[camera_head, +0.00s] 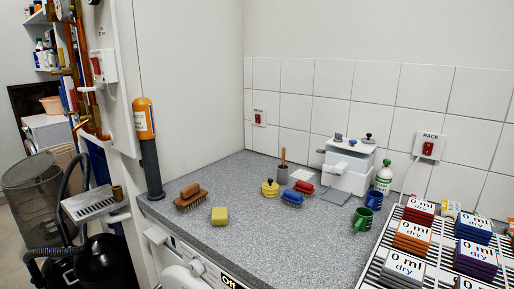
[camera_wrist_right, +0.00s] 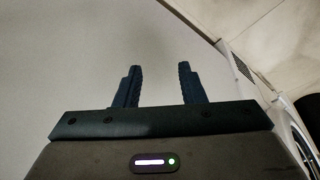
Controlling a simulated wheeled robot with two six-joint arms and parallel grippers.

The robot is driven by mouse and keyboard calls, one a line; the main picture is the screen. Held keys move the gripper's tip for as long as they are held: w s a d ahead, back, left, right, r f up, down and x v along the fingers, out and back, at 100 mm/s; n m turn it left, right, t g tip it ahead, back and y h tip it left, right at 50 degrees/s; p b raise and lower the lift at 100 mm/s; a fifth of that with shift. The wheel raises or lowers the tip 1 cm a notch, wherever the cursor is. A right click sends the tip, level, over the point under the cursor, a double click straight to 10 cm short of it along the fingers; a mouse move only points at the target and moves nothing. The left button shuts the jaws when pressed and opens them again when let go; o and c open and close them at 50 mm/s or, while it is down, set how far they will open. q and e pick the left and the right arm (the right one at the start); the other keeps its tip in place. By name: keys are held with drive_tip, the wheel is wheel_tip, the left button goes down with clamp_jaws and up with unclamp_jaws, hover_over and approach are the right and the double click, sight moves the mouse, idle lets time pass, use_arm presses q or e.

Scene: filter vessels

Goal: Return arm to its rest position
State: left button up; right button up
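My right gripper (camera_wrist_right: 160,72) shows in the right wrist view. Its two dark fingers stand apart with nothing between them, against a plain pale wall or ceiling. No gripper shows in the head view, and my left gripper is in neither view. A white rounded part at the bottom edge of the head view may be part of my own arm; I cannot tell.
A grey speckled counter (camera_head: 245,225) carries brushes, a yellow sponge (camera_head: 219,215), a white vessel unit (camera_head: 348,165), mugs and a green-capped bottle (camera_head: 384,176). A wire rack (camera_head: 371,268) at right holds several labelled blocks. A black vacuum (camera_head: 98,265) stands at left.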

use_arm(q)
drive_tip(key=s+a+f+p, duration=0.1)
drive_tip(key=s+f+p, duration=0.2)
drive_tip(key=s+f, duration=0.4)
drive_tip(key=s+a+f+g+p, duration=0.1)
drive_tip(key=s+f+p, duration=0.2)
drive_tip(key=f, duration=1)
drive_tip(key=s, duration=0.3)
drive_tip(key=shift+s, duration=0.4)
use_arm(e)
drive_tip(key=s+d+f, duration=0.1)
drive_tip(key=s+f, duration=0.6)
drive_tip(key=f, duration=0.3)
drive_tip(key=s+d+f+g, duration=0.1)
drive_tip(key=s+f, duration=0.5)
drive_tip(key=f, duration=0.4)
drive_tip(key=shift+s, duration=0.4)
